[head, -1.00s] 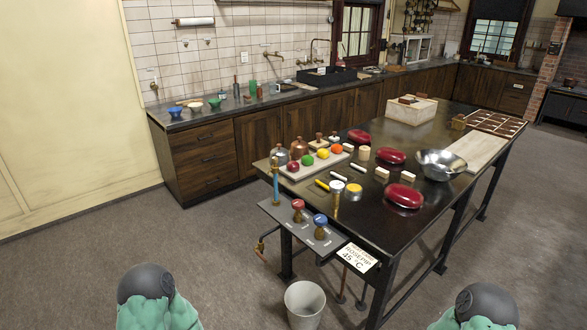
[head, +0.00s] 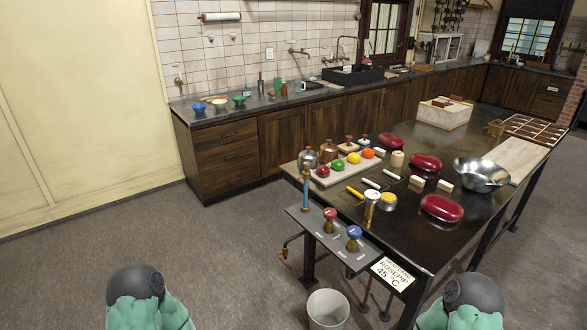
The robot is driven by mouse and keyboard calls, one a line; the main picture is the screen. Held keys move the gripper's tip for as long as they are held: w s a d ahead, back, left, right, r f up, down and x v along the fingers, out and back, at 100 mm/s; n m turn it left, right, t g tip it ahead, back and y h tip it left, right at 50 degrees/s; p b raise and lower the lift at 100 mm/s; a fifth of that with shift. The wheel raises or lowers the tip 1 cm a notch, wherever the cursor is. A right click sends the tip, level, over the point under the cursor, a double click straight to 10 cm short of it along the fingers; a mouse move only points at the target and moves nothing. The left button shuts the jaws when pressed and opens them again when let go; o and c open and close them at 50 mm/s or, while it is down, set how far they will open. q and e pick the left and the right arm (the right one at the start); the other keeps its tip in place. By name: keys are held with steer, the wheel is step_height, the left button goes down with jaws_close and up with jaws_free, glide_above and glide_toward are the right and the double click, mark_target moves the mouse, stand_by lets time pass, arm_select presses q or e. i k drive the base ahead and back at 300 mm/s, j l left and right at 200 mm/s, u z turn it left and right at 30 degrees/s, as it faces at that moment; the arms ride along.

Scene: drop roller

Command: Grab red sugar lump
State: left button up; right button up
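A small red ball-shaped lump (head: 322,170) sits at the near-left end of a pale board (head: 329,180) on the dark table (head: 400,240). Green (head: 337,164), yellow (head: 353,158) and orange (head: 367,153) lumps sit in a row beside it. Three larger glossy dark red oval pieces lie on the table: at the back (head: 391,142), in the middle (head: 425,163) and nearer the front (head: 441,208). I cannot tell from looks alone what each is made of. Only teal and black parts of my arms show at the bottom edge; neither gripper is in view.
A shelf with red (head: 330,214) and blue (head: 354,233) knobs juts from the table's near-left end, above a grey bucket (head: 328,309). A steel bowl (head: 482,176) and white wooden box (head: 444,114) stand on the table. The floor to the left is clear.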

mark_target(322, 171)
steer(key=i+j+u, duration=0.6)
steer(key=i+u, duration=0.2)
steer(key=i+j+u, duration=0.1)
steer(key=i+u, duration=0.3)
steer(key=i, duration=0.1)
